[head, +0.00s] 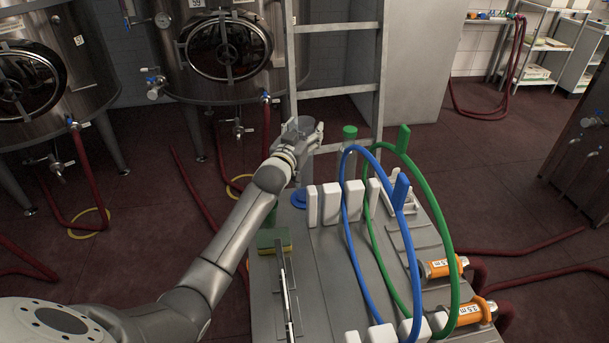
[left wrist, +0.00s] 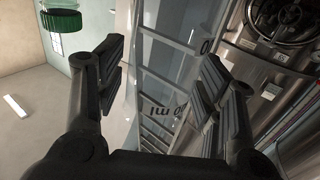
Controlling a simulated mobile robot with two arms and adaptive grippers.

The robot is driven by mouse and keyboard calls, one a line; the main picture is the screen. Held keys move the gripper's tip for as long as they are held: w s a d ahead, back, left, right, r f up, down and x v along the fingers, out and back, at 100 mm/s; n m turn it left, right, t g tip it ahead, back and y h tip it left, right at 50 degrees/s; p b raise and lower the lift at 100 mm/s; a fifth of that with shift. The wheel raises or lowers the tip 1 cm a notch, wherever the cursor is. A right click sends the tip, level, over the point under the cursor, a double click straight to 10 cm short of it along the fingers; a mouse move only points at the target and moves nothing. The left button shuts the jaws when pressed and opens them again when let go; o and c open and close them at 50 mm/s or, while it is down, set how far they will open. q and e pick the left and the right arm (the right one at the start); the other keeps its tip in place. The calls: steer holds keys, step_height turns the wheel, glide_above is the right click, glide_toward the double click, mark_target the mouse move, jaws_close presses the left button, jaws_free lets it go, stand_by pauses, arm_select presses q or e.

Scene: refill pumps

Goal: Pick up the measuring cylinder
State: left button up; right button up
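The measuring cylinder is clear, with a blue foot (head: 299,199) on the far left corner of the grey cart. Its clear upper part (head: 304,124) shows at my left gripper (head: 303,140). In the left wrist view, clear wall with dark "ml" marks (left wrist: 165,108) shows between the finger pads. My left gripper (left wrist: 162,85) has its fingers spread apart around the cylinder; contact with the wall cannot be made out. The gripper hides the middle of the cylinder in the head view. My right gripper is not in view.
A green-capped clear container (head: 350,132) stands just right of the gripper; its cap (left wrist: 63,20) shows in the left wrist view. White blocks (head: 331,203), blue and green hoops (head: 436,210), and a green-yellow sponge (head: 273,239) are on the cart (head: 340,265). A ladder (head: 338,27) stands behind.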

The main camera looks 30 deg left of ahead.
arm_select(q)
steer(key=c, duration=1.1)
